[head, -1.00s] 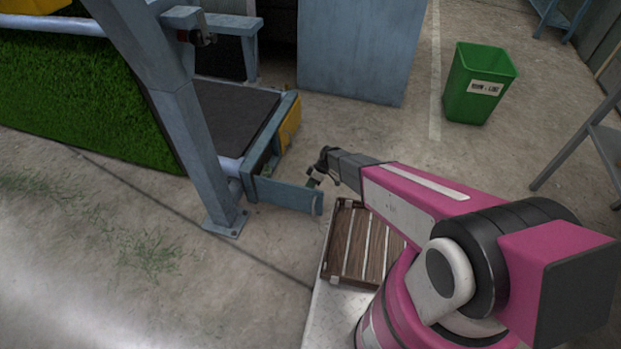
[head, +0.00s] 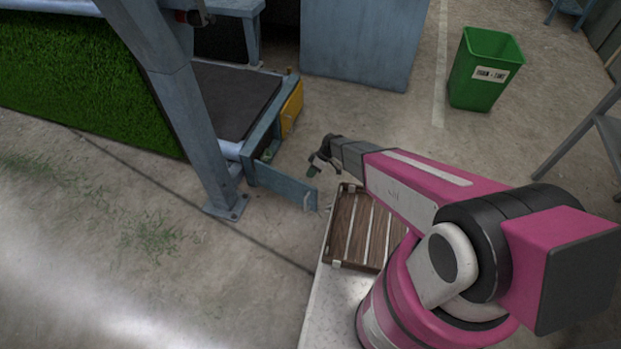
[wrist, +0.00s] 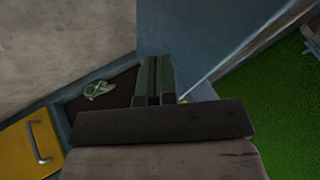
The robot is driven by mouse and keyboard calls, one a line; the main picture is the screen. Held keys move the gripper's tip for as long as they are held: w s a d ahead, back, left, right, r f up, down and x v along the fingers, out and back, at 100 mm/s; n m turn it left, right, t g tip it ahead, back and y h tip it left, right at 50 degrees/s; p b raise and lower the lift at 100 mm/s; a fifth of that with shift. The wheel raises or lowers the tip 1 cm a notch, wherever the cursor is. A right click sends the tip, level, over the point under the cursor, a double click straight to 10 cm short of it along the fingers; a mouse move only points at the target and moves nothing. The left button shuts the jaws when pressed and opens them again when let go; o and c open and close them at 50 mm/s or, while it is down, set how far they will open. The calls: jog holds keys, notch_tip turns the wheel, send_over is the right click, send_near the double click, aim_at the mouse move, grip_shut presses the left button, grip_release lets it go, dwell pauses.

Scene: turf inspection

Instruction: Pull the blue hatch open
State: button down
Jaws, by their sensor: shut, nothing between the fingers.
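The blue hatch (head: 284,186) in the head view stands swung out from the blue frame beside the post. Its free end points toward the lower right. The opening behind it is partly visible, with something small and green inside. My gripper (head: 316,170) is just behind and above the hatch's free end, on its inner side; contact is too small to tell. In the wrist view my gripper (wrist: 152,82) is shut with nothing between the fingers. A green-and-white item (wrist: 98,89) lies on a dark floor left of the fingers.
A yellow hatch (head: 292,108) with a handle is on the same frame; it also shows in the wrist view (wrist: 33,146). A blue post (head: 205,150) stands left of the blue hatch. A slatted wooden crate (head: 338,264) is below my arm. A green bin (head: 472,92) stands at the upper right.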

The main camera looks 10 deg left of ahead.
jog(key=v, duration=1)
jog(key=shift+s+d, duration=0.25)
jog(key=shift+d, duration=0.2)
jog(key=s+d+r+m+t+h, duration=0.2)
jog(key=s+d+r+m, duration=0.1)
jog(key=d+r+m, duration=0.6)
jog(key=s+d+r+m+t+h, duration=0.3)
jog(key=d+r+m, duration=0.6)
jog(key=d+r, duration=0.9)
jog(key=d, duration=0.8)
jog(key=shift+s+r, duration=0.2)
jog(key=shift+s, duration=0.15)
jog(key=shift+a, duration=0.2)
